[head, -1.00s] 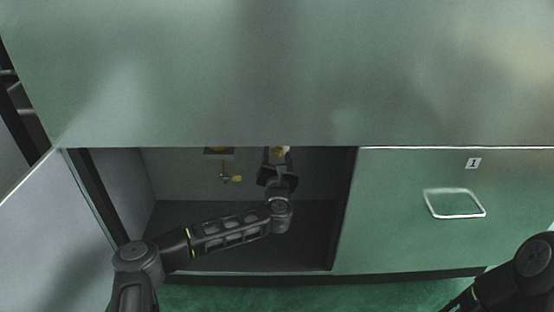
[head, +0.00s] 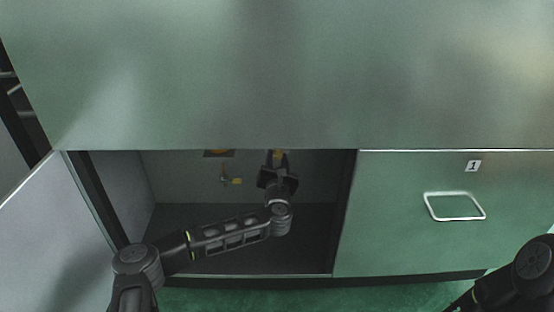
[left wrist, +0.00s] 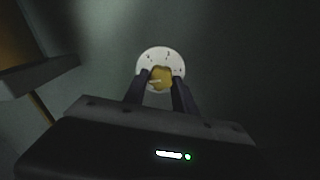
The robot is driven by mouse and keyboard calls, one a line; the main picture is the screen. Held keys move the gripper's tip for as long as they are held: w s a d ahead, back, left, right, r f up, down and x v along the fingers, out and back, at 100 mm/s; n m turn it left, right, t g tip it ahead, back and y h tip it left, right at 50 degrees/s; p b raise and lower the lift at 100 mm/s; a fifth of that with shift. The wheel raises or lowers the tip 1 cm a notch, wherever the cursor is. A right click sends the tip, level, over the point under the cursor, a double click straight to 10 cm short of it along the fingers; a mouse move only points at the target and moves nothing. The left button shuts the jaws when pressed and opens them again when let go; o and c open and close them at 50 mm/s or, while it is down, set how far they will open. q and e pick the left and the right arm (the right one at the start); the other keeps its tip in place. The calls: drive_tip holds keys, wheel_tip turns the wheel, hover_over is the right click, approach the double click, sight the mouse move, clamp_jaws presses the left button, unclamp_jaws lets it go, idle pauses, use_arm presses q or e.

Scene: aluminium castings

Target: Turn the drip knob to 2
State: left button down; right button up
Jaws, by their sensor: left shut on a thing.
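The drip knob (left wrist: 160,77) is yellow and sits in front of a round white dial plate (left wrist: 161,53) with small dark marks, on the cabinet's back wall. The marks are too small to read. My left gripper (left wrist: 161,83) has its two fingers on either side of the knob and is shut on it. In the head view the left gripper (head: 277,164) reaches into the open cabinet, and a bit of yellow shows at its tip. The counter edge hides part of it there. My right arm shows at the lower right, but its gripper is out of view.
A yellow-handled valve (head: 236,181) hangs under a yellow and dark fitting (head: 219,153) left of my gripper. The cabinet door (head: 50,240) stands open at left. A closed green drawer front (head: 440,235) with a metal handle (head: 455,206) is at right. The cabinet floor is clear.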

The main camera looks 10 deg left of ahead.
use_arm(q)
drive_tip(key=shift+r+m+p, duration=0.1)
drive_tip(key=shift+m+p, duration=0.25)
drive_tip(key=shift+m, duration=0.15)
drive_tip(key=shift+r+m+p, duration=0.1)
drive_tip(key=shift+m+p, duration=0.55)
drive_tip(key=shift+m, duration=0.15)
drive_tip(key=m+p, duration=0.1)
drive_tip(key=m, duration=0.1)
drive_tip(key=shift+m, duration=0.3)
drive_tip(key=m+p, duration=0.2)
drive_tip(key=m, duration=0.1)
drive_tip(key=shift+a+m, duration=0.1)
drive_tip(key=shift+m, duration=0.3)
drive_tip(key=m+p, duration=0.1)
drive_tip(key=m, duration=0.2)
drive_tip(key=shift+r+m, duration=0.1)
drive_tip(key=shift+m, duration=0.2)
drive_tip(key=m+p, duration=0.1)
drive_tip(key=m, duration=1)
drive_tip(key=shift+r, duration=0.1)
